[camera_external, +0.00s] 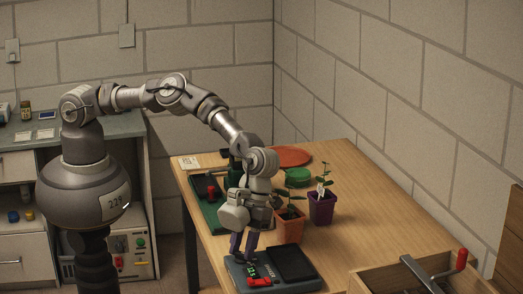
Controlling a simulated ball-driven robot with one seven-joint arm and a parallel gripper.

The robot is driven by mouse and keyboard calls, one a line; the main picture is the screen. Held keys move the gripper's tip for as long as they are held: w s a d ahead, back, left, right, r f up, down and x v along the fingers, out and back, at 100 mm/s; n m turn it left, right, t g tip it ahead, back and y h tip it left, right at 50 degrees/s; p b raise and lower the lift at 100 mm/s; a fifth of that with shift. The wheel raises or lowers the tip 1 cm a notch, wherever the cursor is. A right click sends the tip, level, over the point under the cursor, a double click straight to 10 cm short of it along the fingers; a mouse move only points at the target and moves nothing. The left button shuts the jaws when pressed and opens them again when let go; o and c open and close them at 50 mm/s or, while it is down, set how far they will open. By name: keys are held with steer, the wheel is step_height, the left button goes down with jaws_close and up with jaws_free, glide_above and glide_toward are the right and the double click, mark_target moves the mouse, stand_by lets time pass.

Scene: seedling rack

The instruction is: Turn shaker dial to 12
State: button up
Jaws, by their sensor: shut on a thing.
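The shaker (312,284) is a low dark blue-grey unit at the front edge of the wooden table, with a black flat top plate, small lit green digits and a red part (260,282). The digits are too small to read surely. My gripper (243,257) points down over the left side of the shaker, its fingers at the panel beside the digits. It is shut on what appears to be the shaker dial, which the fingers hide. The dial's setting cannot be seen.
An orange pot (289,230) with a seedling stands close behind the shaker, and a purple pot (321,209) to its right. A green unit with a red knob (211,191) lies behind left. A wooden box (372,281) with a red-handled crank (461,259) is front right.

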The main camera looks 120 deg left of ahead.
steer(key=shift+a, duration=0.1)
steer(key=o, duration=1)
steer(key=shift+o, duration=0.2)
steer(key=p+v, duration=0.2)
steer(key=v, duration=0.5)
steer(key=shift+r, duration=0.4)
steer(key=shift+w+a+r, duration=0.1)
